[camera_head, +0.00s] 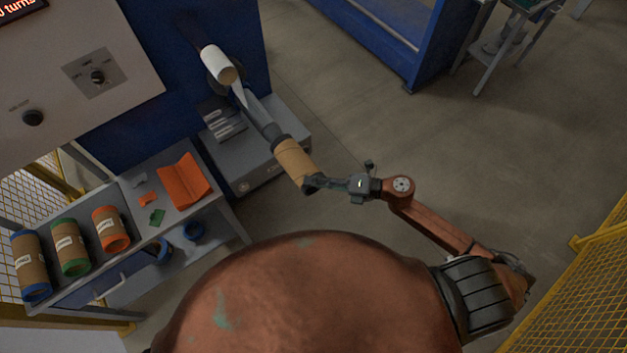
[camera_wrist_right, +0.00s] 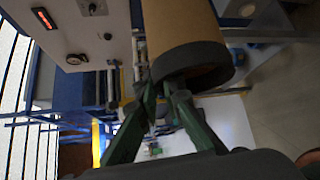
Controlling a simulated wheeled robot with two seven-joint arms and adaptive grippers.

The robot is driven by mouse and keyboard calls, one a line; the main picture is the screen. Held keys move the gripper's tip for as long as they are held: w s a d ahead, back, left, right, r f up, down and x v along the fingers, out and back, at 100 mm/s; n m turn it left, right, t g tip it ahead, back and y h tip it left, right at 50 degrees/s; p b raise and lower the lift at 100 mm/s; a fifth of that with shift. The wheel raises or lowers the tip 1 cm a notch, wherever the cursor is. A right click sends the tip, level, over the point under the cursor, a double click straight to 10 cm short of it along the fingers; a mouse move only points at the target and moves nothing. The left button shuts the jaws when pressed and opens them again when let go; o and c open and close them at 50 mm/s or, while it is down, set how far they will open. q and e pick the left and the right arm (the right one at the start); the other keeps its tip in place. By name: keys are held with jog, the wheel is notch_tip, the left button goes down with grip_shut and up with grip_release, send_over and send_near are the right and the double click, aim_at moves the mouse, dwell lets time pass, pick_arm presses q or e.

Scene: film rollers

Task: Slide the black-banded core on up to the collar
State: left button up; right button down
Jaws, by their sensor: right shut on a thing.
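The black-banded core (camera_head: 294,160) is a brown cardboard tube with a dark band at its end. It meets the end of the grey shaft (camera_head: 262,118), roughly in line with it; I cannot tell how far the shaft reaches inside. My right gripper (camera_head: 310,183) is shut on the core's near rim. In the right wrist view the green fingers (camera_wrist_right: 168,86) pinch the edge of the core (camera_wrist_right: 188,40) at its dark band. The collar is not clear to make out at the shaft's inner end. My left gripper is out of view.
At left, a bench holds blue-, green- and orange-ended cores (camera_head: 71,248) and an orange tray (camera_head: 184,181). A yellow fence (camera_head: 600,240) stands at right. The floor around my right arm is clear.

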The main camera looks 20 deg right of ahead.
aim_at(296, 151)
dwell(0.4)
jog(key=shift+w+a, duration=0.35)
jog(key=shift+w, duration=0.5)
jog(key=shift+w+a, duration=0.3)
jog(key=shift+w, duration=0.5)
jog(key=shift+w+a, duration=0.3)
jog(key=shift+w, duration=0.55)
jog(key=shift+w+a, duration=0.3)
jog(key=shift+w, duration=0.5)
jog(key=shift+w+a+b, duration=0.25)
jog(key=shift+w+a, duration=0.05)
jog(key=shift+w, duration=0.55)
jog(key=shift+w+a+b, duration=0.2)
jog(key=shift+w+a, duration=0.1)
jog(key=shift+w, duration=0.5)
jog(key=shift+w, duration=0.1)
jog(key=shift+w+a+b, duration=0.2)
jog(key=shift+w+a, duration=0.1)
jog(key=shift+w, duration=0.5)
jog(key=shift+w+a+b, duration=0.15)
jog(key=shift+w+a, duration=0.15)
jog(key=shift+w, duration=0.45)
